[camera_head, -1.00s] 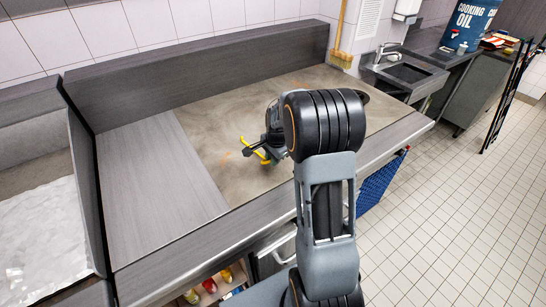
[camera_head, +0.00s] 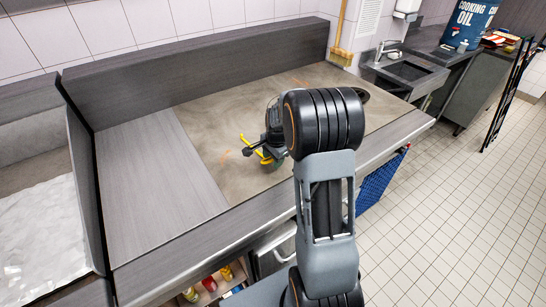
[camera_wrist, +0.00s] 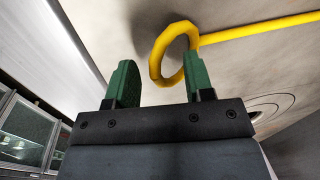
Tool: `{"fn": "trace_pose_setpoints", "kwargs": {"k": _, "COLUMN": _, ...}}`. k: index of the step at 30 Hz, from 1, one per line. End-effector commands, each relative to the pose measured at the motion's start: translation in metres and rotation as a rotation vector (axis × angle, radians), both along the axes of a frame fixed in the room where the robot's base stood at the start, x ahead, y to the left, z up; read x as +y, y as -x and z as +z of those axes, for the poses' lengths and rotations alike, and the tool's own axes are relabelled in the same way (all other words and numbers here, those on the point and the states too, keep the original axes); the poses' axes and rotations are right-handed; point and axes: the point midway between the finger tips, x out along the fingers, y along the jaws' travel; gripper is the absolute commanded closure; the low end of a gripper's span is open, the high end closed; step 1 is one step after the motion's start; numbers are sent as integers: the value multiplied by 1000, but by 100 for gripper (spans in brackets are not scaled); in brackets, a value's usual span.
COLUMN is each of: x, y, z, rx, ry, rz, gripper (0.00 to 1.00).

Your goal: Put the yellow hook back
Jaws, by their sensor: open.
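The yellow hook (camera_head: 248,141) is over the beige part of the worktop, just left of my gripper (camera_head: 268,159) in the head view. In the wrist view its ring end (camera_wrist: 159,52) sits at the fingertips, close against the right finger, and its straight rod (camera_wrist: 255,31) runs off to the right. My gripper (camera_wrist: 160,78) is open, its two green fingers apart and the ring partly between them. I cannot tell whether the ring touches a finger or the worktop. My arm hides part of the worktop. No holder for the hook is clearly visible.
The beige worktop (camera_head: 215,115) is mostly clear, with a low back wall (camera_head: 200,70) behind it. A dark round thing (camera_head: 363,96) lies to the right of my wrist. A sink (camera_head: 405,70) is further right. Shelves with bottles (camera_head: 208,284) are below the front edge.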

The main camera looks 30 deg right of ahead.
Motion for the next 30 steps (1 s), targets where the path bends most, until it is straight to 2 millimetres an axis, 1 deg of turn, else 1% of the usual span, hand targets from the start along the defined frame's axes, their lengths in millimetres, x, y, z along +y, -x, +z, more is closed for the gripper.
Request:
{"fn": "trace_pose_setpoints", "kwargs": {"k": 2, "x": 0, "y": 0, "z": 2, "rx": -1, "ry": 0, "rz": 0, "gripper": 52}}
{"fn": "trace_pose_setpoints", "kwargs": {"k": 5, "x": -1, "y": 1, "z": 11, "rx": -3, "ry": 1, "rz": 0, "gripper": 52}}
{"fn": "trace_pose_setpoints", "kwargs": {"k": 8, "x": -1, "y": 3, "z": 27, "rx": -6, "ry": 2, "rz": 1, "gripper": 52}}
{"fn": "trace_pose_setpoints", "kwargs": {"k": 18, "x": -3, "y": 13, "z": 95, "rx": -6, "ry": 2, "rz": 0, "gripper": 52}}
{"fn": "trace_pose_setpoints", "kwargs": {"k": 21, "x": -4, "y": 15, "z": 110, "rx": -3, "ry": 1, "rz": 0, "gripper": 52}}
{"fn": "trace_pose_setpoints", "kwargs": {"k": 25, "x": -4, "y": 17, "z": 125, "rx": -3, "ry": 0, "rz": 0, "gripper": 52}}
{"fn": "trace_pose_setpoints", "kwargs": {"k": 30, "x": -4, "y": 19, "z": 135, "rx": -1, "ry": 1, "rz": 0, "gripper": 52}}
